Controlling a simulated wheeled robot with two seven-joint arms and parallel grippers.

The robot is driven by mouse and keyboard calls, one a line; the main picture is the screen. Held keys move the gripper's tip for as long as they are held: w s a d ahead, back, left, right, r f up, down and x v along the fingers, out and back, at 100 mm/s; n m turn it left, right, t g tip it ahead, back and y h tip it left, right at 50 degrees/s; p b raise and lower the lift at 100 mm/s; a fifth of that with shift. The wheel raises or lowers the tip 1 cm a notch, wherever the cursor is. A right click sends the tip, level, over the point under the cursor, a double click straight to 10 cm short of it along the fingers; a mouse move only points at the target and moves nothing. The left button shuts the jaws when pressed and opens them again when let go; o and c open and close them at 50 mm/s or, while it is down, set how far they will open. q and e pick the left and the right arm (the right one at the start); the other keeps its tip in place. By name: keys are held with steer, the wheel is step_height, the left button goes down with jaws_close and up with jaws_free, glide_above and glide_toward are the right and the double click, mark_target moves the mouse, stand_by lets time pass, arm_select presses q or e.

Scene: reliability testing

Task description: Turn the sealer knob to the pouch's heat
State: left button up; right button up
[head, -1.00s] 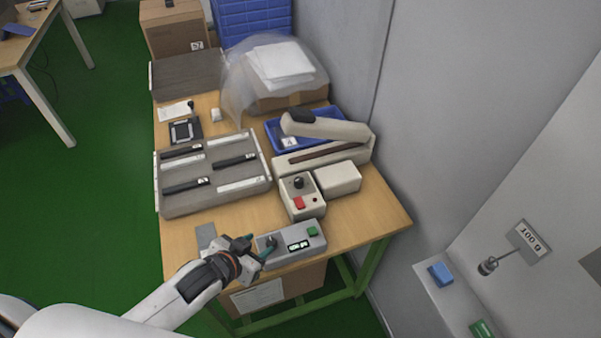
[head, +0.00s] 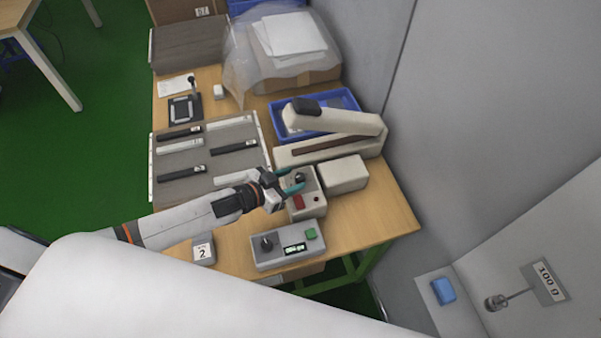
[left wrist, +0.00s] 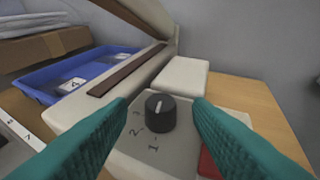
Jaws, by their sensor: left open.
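The sealer's control box (head: 315,203) is off-white with a black knob (head: 300,178), a red button and a small dark red spot. In the left wrist view the knob (left wrist: 160,112) stands between my open fingers, apart from both, with digits 1, 2 and 3 beside it. A pale mark shows on its top; which digit it points at I cannot tell. My left gripper (head: 291,184) is open and empty at the knob. The sealer (head: 330,147) has its arm raised. A label (left wrist: 70,85) with a digit, perhaps 4, lies in the blue tray (left wrist: 40,80). My right gripper is out of view.
A grey box (head: 290,252) with another black knob, a display and a green button stands at the table's front. A block labelled 2 (head: 203,251) is left of it. A white block (head: 342,174) stands right of the control box. A grey slotted rack (head: 170,185) stands left.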

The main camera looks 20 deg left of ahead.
mark_target(299, 176)
arm_select(q)
steer(key=x, duration=0.3)
steer(key=shift+w+d, duration=0.25)
steer(key=shift+w, duration=0.05)
steer(key=shift+w+f, duration=0.1)
steer(key=shift+c, duration=0.9)
steer(key=c, duration=0.8)
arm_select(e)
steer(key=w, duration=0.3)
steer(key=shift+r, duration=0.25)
arm_select(q)
steer(key=shift+m+h, duration=0.3)
